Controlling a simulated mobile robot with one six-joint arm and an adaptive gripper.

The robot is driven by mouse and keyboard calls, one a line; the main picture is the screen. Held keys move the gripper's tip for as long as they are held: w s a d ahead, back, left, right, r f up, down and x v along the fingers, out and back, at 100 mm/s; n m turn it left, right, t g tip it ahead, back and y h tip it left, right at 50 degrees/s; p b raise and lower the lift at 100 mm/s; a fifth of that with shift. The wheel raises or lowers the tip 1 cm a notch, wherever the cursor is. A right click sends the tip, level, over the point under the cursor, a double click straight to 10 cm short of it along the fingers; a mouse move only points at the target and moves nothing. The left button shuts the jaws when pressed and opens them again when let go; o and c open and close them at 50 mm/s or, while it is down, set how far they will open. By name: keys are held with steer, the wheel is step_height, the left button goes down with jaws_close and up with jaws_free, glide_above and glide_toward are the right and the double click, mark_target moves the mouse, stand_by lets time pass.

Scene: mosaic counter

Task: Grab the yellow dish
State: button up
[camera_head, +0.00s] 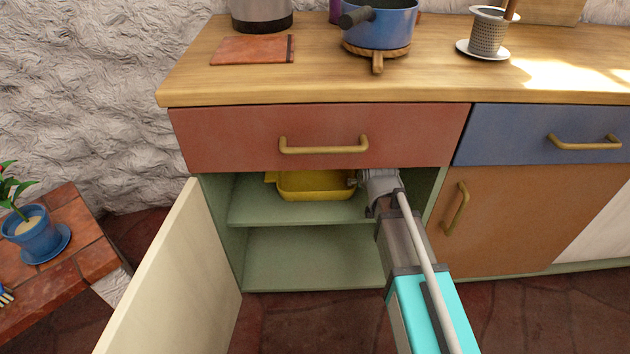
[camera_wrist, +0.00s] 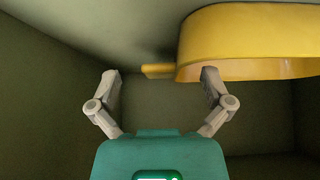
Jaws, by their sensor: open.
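The yellow dish (camera_head: 314,186) sits on the upper shelf of the open green cabinet, below the red drawer. It has a small handle tab at its left end in the head view. In the wrist view the yellow dish (camera_wrist: 250,40) fills the upper right, with its tab pointing left. My gripper (camera_head: 358,182) reaches into the cabinet at the dish's right end. In the wrist view my gripper (camera_wrist: 160,75) is open, its fingers spread wide and nothing held. The right fingertip overlaps the dish's lower edge; I cannot tell whether they touch.
The cream cabinet door (camera_head: 175,275) stands open at the left. The red drawer (camera_head: 320,136) is shut above the shelf (camera_head: 250,211). The lower shelf space is empty. A blue pot (camera_head: 382,25) stands on the wooden counter (camera_head: 230,86), and a potted plant (camera_head: 32,232) is at the far left.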

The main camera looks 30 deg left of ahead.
stand_by(0.3)
steer(key=w+a, duration=0.1)
steer(key=w, duration=0.2)
steer(key=w+a, duration=0.1)
steer(key=shift+w+a, duration=0.2)
steer(key=shift+a, duration=0.15)
steer(key=shift+w+a+f+b, duration=0.1)
steer(key=shift+w+f+b, duration=0.1)
steer(key=shift+f+b, duration=0.35)
steer(key=shift+c, duration=0.3)
steer(key=shift+r, duration=0.1)
steer(key=c, duration=1.3)
